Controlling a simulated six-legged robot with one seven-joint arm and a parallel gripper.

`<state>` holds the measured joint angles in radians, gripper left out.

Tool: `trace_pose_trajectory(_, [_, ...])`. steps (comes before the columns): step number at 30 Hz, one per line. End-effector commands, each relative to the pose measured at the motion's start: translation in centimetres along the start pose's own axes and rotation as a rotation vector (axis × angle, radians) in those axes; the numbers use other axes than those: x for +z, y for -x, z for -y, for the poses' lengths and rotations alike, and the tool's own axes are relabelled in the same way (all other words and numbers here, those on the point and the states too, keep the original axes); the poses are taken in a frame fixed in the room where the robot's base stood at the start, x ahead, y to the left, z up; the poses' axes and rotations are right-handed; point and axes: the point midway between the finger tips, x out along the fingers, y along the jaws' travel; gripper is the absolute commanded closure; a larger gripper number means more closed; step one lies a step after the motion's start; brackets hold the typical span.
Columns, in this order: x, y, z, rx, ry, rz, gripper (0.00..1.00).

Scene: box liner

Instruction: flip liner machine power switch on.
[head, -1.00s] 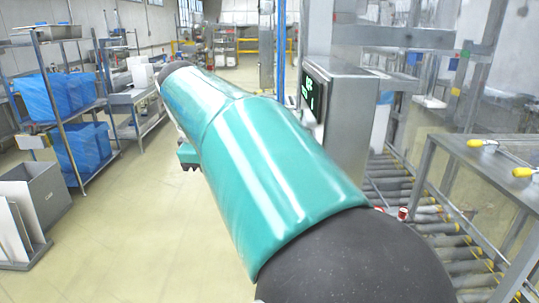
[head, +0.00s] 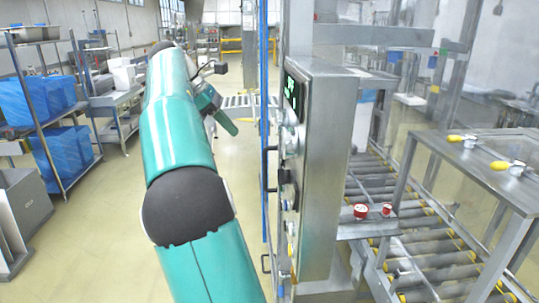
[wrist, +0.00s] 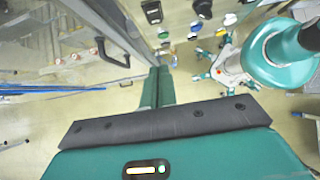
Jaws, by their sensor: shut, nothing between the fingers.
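The liner machine's control cabinet (head: 330,150) stands right of my arm in the head view, its panel edge-on to me. A dark screen (head: 292,92) is near its top. A black switch-like part (head: 286,188) sits lower on the panel. In the wrist view, a black switch in a square plate (wrist: 152,11) and a black knob (wrist: 203,9) are at the top edge. I cannot tell which is the power switch. My gripper (head: 230,128) is left of the panel and apart from it; its green fingers (wrist: 157,88) are shut and empty in the wrist view.
A blue post (head: 263,120) and a black door handle (head: 268,168) are close to the panel. A roller conveyor (head: 410,235) runs right of the cabinet. Shelves with blue bins (head: 50,100) stand at left. The floor (head: 100,230) between is clear.

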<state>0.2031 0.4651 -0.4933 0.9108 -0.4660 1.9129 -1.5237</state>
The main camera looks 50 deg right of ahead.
Motion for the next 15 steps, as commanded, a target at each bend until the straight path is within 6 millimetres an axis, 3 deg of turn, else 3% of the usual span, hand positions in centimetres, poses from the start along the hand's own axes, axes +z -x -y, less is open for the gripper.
trace_pose_trajectory(8, [0.0,-2.8,0.1,-0.002,0.0,-0.002,1.0])
trace_pose_trajectory(15, [0.0,-7.5,0.1,-0.003,0.001,-0.001,1.0])
